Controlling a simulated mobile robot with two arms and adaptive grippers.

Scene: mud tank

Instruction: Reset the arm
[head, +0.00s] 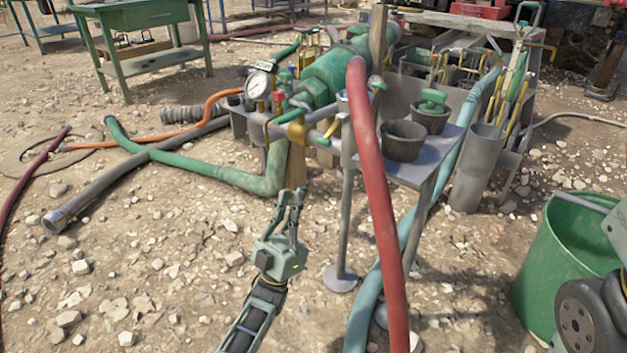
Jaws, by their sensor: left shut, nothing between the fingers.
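My left gripper (290,200) is in the lower middle of the head view, on an arm that comes up from the bottom edge. Its fingers point up and are shut with nothing between them. It is over the stony ground, in front of the green pipework in the picture. A grey and green part at the right edge looks like part of my own body. My right gripper does not show.
A red hose (375,190) runs down just right of my left gripper. A metal stand (437,160) holds dark buckets (403,141). A green bucket (545,275) stands at the right. Stony ground (150,290) at the lower left is open.

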